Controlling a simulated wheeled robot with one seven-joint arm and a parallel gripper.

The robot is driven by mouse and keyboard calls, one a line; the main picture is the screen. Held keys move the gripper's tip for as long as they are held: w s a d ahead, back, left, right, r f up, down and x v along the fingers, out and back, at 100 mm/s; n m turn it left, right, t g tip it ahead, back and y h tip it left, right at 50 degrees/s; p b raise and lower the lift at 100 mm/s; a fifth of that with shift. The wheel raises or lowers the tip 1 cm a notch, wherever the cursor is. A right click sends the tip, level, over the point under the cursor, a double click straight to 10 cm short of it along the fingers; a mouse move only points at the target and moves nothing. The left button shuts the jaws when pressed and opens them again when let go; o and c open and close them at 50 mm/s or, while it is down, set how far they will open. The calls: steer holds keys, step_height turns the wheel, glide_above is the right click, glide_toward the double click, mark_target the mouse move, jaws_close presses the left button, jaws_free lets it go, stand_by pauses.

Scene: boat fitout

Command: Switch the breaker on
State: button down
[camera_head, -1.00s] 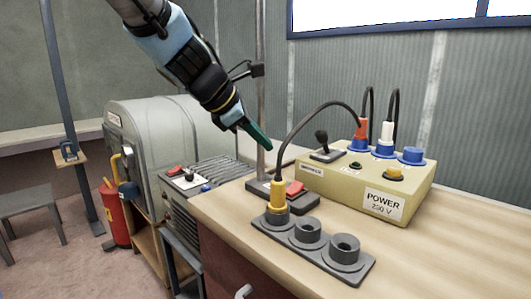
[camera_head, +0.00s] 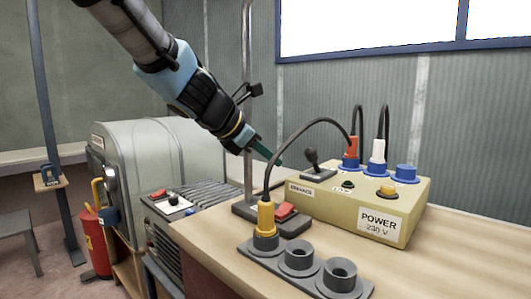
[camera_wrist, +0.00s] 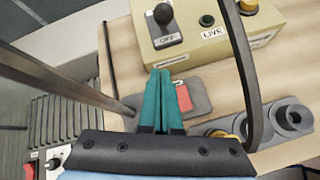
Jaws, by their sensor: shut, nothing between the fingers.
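The breaker is a black ball-topped lever (camera_head: 312,160) on a dark plate on top of the beige power box (camera_head: 300,204), at its left end. In the wrist view the lever (camera_wrist: 164,16) stands above a label reading OFF (camera_wrist: 167,40). My gripper (camera_head: 277,160) has teal fingers, shut and empty, pointing down and right, just left of the lever in the head view. In the wrist view its fingertips (camera_wrist: 160,74) are apart from the lever, below it in the picture and near the box's front edge.
A black cable loops from a yellow plug (camera_head: 265,218) in the grey socket strip (camera_head: 300,272) up past my gripper to the box. A metal post (camera_head: 247,100) stands left of my fingers.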

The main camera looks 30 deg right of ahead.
mark_target(314, 162)
steer(key=d+p, duration=0.1)
steer(key=d, duration=0.6)
steer(key=shift+s+d+f, duration=0.15)
steer(key=shift+f, duration=0.3)
steer(key=shift+r+p, duration=0.1)
steer(key=shift+p, duration=0.35)
steer(key=shift+d+r+p, duration=0.15)
steer(key=shift+r+p, duration=0.05)
steer(key=shift+p, duration=0.75)
